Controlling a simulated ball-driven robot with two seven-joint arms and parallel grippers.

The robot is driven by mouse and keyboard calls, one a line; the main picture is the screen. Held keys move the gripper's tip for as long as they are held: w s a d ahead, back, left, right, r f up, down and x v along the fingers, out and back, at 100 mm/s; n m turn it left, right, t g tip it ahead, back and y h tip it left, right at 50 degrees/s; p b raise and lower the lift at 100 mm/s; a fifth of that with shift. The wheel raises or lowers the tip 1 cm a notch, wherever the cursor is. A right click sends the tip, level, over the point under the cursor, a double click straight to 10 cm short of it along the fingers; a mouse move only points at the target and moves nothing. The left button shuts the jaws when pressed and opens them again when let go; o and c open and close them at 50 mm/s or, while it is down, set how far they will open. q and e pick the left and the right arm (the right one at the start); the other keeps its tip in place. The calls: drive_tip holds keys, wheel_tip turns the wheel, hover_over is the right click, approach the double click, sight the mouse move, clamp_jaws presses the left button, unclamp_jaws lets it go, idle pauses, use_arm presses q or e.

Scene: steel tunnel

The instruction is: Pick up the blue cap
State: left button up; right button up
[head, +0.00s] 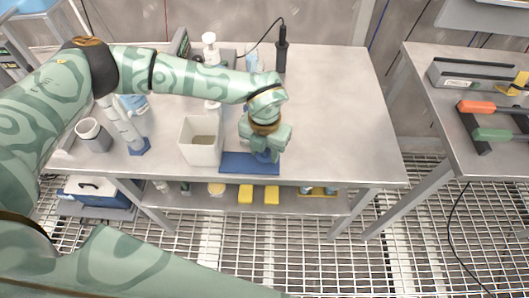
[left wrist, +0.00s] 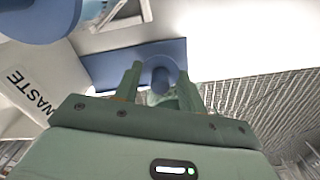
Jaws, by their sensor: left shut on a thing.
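My left gripper (head: 265,150) reaches down over the front edge of the table, above a flat blue mat (head: 235,163). It is shut on the blue cap (head: 268,157), which is mostly hidden under the gripper in the head view. In the left wrist view the round blue cap (left wrist: 158,72) sits between the two green fingers of the gripper (left wrist: 160,88), with the blue mat (left wrist: 105,68) behind it. I cannot tell whether the cap still touches the mat. My right gripper is not in view.
A white waste bin (head: 200,142) stands close left of the gripper; its WASTE label shows in the left wrist view (left wrist: 30,90). A cylinder on a blue base (head: 138,146) and a grey-white cup (head: 93,135) stand farther left. The table (head: 340,120) is clear on the right.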

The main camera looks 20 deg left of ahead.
use_arm(q)
drive_tip(key=s+d+r+p, duration=0.2)
drive_tip(key=s+d+r, duration=0.4)
drive_tip(key=d+r, duration=0.5)
drive_tip(key=shift+s+d, duration=0.4)
drive_tip(key=shift+d, duration=0.25)
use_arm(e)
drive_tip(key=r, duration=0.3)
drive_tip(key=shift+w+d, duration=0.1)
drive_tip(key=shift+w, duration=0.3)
